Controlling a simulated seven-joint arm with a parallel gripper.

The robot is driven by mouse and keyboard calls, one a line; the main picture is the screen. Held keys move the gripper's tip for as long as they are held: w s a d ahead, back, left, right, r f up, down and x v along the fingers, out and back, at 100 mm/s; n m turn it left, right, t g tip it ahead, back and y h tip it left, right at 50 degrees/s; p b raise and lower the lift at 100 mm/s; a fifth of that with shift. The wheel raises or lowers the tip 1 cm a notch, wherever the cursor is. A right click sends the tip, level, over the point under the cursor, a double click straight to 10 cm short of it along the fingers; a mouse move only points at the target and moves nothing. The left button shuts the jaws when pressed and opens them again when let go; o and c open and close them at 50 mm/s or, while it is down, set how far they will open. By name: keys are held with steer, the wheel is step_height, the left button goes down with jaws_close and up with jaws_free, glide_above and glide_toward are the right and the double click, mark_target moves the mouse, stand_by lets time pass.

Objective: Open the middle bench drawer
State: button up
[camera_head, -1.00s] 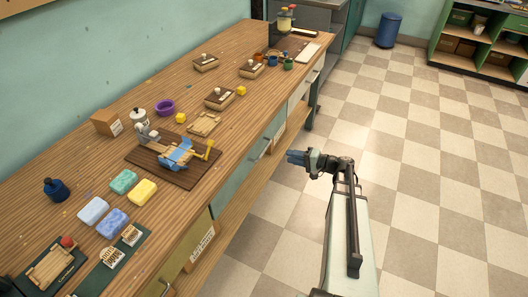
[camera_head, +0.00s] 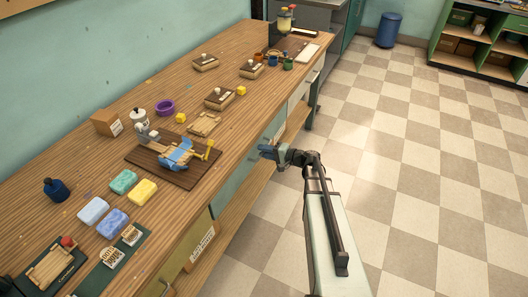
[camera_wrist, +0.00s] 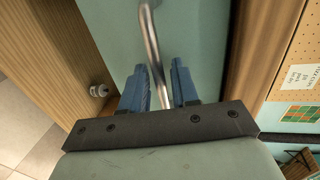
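The middle bench drawer has a pale teal front (camera_head: 236,182) below the wooden bench top and looks shut. It fills the middle of the wrist view (camera_wrist: 204,35). Its metal bar handle (camera_wrist: 151,38) runs between the two blue fingers of my gripper (camera_wrist: 158,70). The fingers are apart, one on each side of the bar, with a visible gap on the right side. In the head view my gripper (camera_head: 267,152) is at the drawer front and hides most of the handle.
A yellow-green drawer (camera_head: 186,255) is nearer and a whitish drawer (camera_head: 304,88) farther along the bench (camera_head: 75,160). Soap bars, a brown board (camera_head: 140,158) and a blue bottle (camera_head: 56,190) stand on top. The checkered floor (camera_head: 400,190) to the right is clear.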

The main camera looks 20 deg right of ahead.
steer(key=shift+w+a, duration=0.2)
steer(key=shift+c, duration=0.2)
jaws_close()
stand_by(0.4)
